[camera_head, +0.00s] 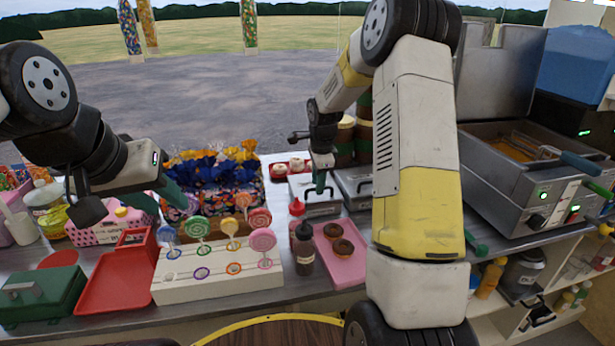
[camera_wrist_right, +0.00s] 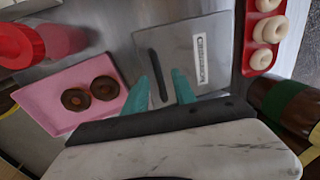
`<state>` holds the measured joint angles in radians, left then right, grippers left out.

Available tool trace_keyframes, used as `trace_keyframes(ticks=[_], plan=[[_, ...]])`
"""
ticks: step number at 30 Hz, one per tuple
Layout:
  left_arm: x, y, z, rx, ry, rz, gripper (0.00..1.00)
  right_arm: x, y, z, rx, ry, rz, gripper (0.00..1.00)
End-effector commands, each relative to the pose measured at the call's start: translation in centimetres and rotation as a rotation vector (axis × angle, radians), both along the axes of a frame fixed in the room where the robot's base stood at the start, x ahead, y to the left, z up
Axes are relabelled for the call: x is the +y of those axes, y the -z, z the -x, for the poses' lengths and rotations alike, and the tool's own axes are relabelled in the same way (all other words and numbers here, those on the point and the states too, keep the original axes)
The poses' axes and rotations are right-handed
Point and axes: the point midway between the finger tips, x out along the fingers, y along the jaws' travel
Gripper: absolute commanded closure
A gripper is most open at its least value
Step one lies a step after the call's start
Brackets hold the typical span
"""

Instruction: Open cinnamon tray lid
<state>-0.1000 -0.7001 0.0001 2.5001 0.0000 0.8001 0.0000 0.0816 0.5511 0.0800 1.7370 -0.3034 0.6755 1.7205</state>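The cinnamon tray is a grey metal box with a flat lid (camera_wrist_right: 205,35), seen in the right wrist view with a white label and a dark bar handle (camera_wrist_right: 157,70). The lid looks shut. In the head view the tray (camera_head: 328,208) stands on the counter behind the pink doughnut tray. My right gripper (camera_wrist_right: 161,76) is over the lid, its teal fingers apart on either side of the handle, with gaps visible. It points down at the tray in the head view (camera_head: 320,184). My left gripper (camera_head: 164,200) is empty behind the lollipop stand, fingers apart.
A second metal tray (camera_head: 354,182) stands to the right, partly hidden by my right arm. A pink tray (camera_head: 345,268) with two chocolate doughnuts, sauce bottles (camera_head: 304,250) and a lollipop stand (camera_head: 215,285) are in front and left. A red tray (camera_wrist_right: 249,65) holds pale doughnuts.

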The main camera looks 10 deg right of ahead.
Motion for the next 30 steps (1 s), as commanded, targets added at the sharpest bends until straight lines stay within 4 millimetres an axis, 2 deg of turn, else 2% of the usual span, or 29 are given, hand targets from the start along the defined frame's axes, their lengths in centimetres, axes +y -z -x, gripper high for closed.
trace_keyframes(ticks=[9, 14, 15, 30], plan=[[0.0, 0.0, 0.0, 0.0, 0.0, 0.0, 0.64, 0.0, 0.45, -0.07, 0.0, 0.0, 0.0, 0.67], [0.0, -0.01, -0.01, 0.0, 0.0, 0.0, 0.64, -0.01, 0.44, -0.07, 0.0, 0.0, 0.0, 0.97], [0.0, -0.01, -0.01, 0.0, 0.0, 0.0, 0.64, -0.01, 0.44, -0.07, 0.0, 0.0, 0.0, 1.0], [0.0, 0.0, 0.0, 0.0, 0.0, 0.0, 0.64, -0.02, 0.4, -0.07, 0.0, 0.0, 0.0, 1.0]])
